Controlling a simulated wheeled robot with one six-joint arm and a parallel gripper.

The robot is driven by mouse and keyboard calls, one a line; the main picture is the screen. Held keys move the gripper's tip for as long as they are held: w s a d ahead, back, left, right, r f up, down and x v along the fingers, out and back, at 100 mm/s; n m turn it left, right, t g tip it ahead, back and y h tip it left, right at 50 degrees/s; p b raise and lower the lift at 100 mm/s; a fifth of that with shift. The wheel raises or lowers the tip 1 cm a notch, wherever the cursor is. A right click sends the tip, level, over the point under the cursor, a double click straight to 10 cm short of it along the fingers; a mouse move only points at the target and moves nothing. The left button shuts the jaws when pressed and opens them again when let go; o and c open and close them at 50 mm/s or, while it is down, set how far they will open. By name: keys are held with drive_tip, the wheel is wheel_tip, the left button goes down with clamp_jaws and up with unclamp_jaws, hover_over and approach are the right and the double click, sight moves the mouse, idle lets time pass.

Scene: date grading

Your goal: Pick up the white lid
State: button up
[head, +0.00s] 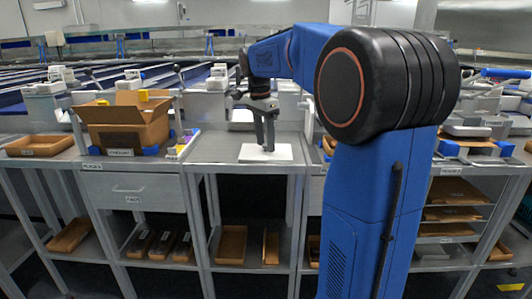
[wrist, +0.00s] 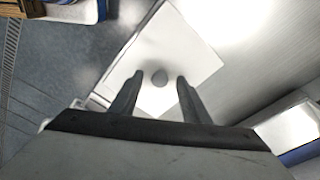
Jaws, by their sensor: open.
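The white lid (head: 282,154) lies flat on the grey worktop in the middle of the head view. In the wrist view the lid (wrist: 195,57) is a white square sheet with a small round grey knob (wrist: 160,77) on it. My gripper (head: 268,148) points down over the lid. In the wrist view its two fingers (wrist: 158,78) are apart, one on each side of the knob, with nothing seen between them but the knob. I cannot tell whether the fingertips touch the lid.
A shallow brown tray (head: 40,146) lies at far left. Shelves below hold brown bins (head: 231,245). The worktop around the lid is clear.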

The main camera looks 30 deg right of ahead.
drive_tip(key=shift+c, duration=0.6)
clamp_jaws()
